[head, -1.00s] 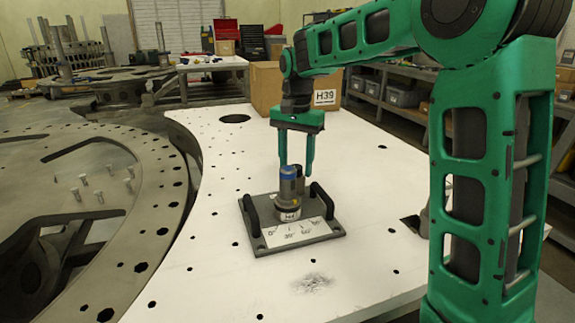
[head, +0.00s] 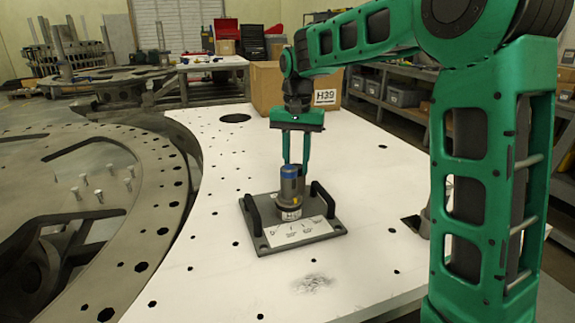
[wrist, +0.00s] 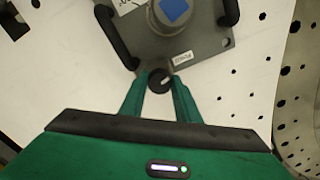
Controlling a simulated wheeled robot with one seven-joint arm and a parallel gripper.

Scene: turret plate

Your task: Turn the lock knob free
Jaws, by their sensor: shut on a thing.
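A grey turret plate (head: 262,240) with two black handles lies on the white table. A grey cylinder (head: 291,190) with a blue top stands upright on it, behind a white degree scale (head: 297,232). In the wrist view, a small black round knob (wrist: 160,80) with a pale mark sits at the plate's edge, beside a small white tag (wrist: 183,58). My gripper (wrist: 159,82) is shut on this knob, one green finger on each side. In the head view my gripper (head: 296,165) points straight down behind the cylinder, which hides the knob and fingertips.
The handles (head: 252,214) rise on both sides of the cylinder. A cardboard box (head: 265,88) marked H39 stands at the table's back. A large perforated metal ring (head: 150,215) lies left of the table. The white table (head: 215,165) around the plate is mostly clear.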

